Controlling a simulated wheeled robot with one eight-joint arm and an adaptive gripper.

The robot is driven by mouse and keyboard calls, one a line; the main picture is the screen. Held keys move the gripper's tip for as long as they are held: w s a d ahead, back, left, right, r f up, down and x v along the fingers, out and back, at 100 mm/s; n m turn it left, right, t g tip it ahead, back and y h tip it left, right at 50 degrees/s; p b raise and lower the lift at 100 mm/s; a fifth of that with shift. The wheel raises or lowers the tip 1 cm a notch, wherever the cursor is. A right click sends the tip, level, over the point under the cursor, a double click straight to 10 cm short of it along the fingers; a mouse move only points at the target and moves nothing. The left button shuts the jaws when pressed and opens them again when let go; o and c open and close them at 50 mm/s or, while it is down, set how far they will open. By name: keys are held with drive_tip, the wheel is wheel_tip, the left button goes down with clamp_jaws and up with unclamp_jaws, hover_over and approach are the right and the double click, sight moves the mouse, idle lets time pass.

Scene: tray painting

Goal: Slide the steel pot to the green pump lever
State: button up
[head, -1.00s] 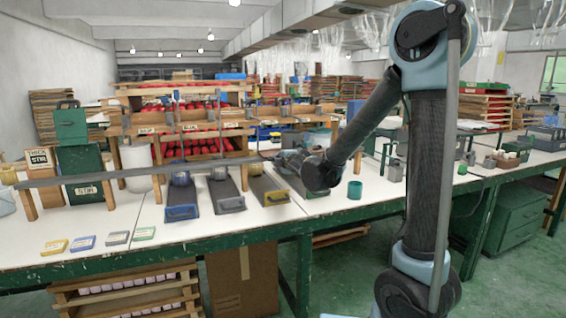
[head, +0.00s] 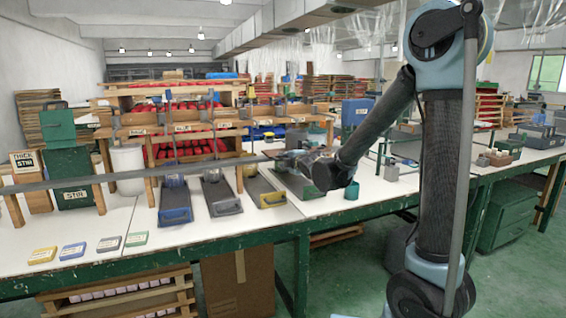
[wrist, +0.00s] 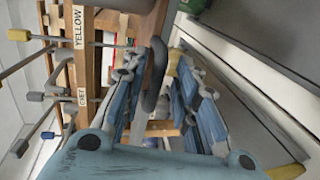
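My gripper (head: 290,161) is above the bench, near the tray at the right end of the row; it is small and partly hidden by my wrist in the head view. In the wrist view its blue fingers (wrist: 165,85) stand apart, with a dark curved handle between them. Whether a finger touches the handle is unclear. Levers with yellow, grey and blue knobs show at the wrist view's left. I cannot make out the green pump lever.
Blue (head: 175,215), grey (head: 222,203) and yellow-fronted (head: 270,200) trays slope down the white bench (head: 230,228) below the wooden rack. A green cup (head: 352,190) stands right of my gripper. Coloured cards lie at the front left, with bare bench between them and the trays.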

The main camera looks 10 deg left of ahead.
drive_tip(key=shift+a, duration=0.1)
drive_tip(key=v, duration=1.1)
drive_tip(key=shift+s+d, duration=0.2)
drive_tip(key=shift+d, duration=0.2)
idle(0.3)
